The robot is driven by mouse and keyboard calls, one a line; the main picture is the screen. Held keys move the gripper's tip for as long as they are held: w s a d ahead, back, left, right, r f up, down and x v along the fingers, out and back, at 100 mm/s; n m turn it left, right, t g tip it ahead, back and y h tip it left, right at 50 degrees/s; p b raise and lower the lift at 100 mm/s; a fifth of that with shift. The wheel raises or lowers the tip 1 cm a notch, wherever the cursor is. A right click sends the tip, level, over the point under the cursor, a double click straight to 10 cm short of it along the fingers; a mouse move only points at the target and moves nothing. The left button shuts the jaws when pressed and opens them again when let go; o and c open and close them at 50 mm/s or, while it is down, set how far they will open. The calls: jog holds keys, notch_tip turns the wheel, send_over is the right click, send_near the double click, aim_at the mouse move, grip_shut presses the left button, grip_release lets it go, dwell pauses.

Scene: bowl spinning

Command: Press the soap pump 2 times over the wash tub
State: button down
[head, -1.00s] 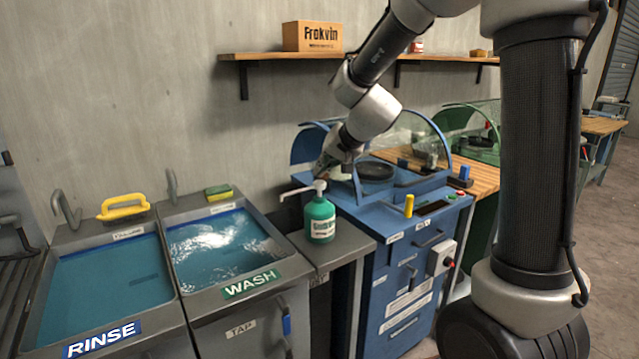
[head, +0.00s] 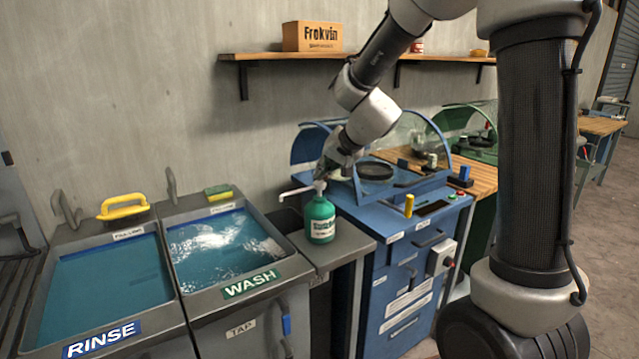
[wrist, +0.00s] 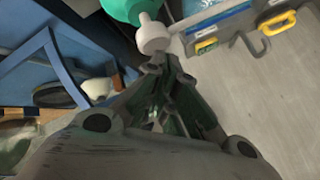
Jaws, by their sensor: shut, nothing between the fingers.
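The soap pump (head: 320,222) is a green bottle with a white label and a white pump head, upright on the grey ledge right of the wash tub. Its spout points left toward the tub. The wash tub (head: 243,291) holds blue water with white suds. My gripper (head: 321,175) is shut and empty, pointing down right at the pump head. In the wrist view the fingertips (wrist: 168,66) are close to the white pump head (wrist: 152,36), with the green bottle (wrist: 122,8) beyond it. I cannot tell whether they touch.
The rinse tub (head: 100,283) with a yellow-handled tool (head: 123,207) behind it is at the left. A sponge (head: 218,192) lies behind the wash tub. A blue machine (head: 400,270) with a clear hood stands close to the right. A shelf (head: 290,56) is above.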

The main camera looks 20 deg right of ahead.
jog(key=shift+f, duration=0.9)
dwell(0.7)
jog(key=shift+r, duration=1.35)
jog(key=shift+r, duration=2.5)
